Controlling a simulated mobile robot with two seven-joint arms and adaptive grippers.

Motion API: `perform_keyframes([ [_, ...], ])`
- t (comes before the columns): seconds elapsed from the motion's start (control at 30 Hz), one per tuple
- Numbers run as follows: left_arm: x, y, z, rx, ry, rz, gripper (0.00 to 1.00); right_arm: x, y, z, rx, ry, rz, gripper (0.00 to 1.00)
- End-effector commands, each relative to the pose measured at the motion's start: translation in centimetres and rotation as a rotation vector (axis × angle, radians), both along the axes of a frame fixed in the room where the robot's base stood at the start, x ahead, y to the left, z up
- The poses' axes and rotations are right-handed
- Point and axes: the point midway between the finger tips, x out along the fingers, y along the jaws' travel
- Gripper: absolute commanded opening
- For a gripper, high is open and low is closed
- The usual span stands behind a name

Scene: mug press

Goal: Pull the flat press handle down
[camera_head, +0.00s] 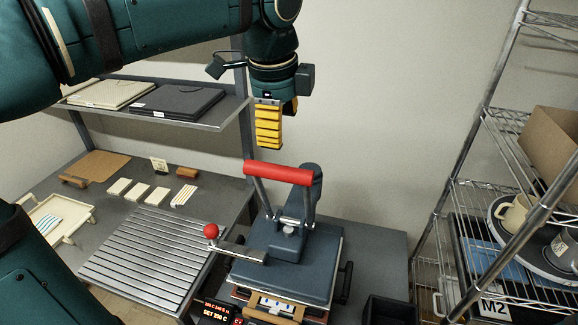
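The flat press (300,262) stands on the bench at lower centre, with a dark blue-grey upper plate. Its handle, a red bar (278,174) across two metal arms, is raised above the plate. My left gripper (268,145) hangs just above the red bar, with yellow fingers pointing down. A gap shows between the fingertips and the bar, so they look apart. The fingers overlap from this side, so their opening is hidden. My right gripper is not in view.
A red-knobbed lever (211,231) juts left from the press. A slatted metal rack (150,255) and small pale blocks lie left. A shelf (205,115) holds flat folded items behind. A wire rack (455,185) with mugs and a cardboard box stands right. A dark bin (390,310) sits front right.

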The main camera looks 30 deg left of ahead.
Motion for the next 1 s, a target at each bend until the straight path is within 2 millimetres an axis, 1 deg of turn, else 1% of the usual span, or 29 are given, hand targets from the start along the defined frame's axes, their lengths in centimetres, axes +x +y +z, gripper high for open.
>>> perform_keyframes([
  [0.03, 0.1, 0.1, -0.9, 0.001, 0.004, 0.000, 0.65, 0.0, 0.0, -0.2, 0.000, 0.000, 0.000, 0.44],
  [0.4, 1.5, 0.4, -8.0, 0.001, 0.005, 0.000, 0.65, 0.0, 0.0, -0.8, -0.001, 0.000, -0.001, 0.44],
  [0.6, 2.1, 0.5, -10.9, 0.000, 0.004, 0.000, 0.65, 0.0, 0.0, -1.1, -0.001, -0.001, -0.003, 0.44],
  [0.8, 2.4, 0.6, -12.2, 0.000, 0.002, 0.000, 0.65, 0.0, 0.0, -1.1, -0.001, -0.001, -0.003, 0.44],
  [1.0, 2.4, 0.6, -12.4, 0.000, 0.001, 0.001, 0.65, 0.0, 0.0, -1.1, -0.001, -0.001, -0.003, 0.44],
])
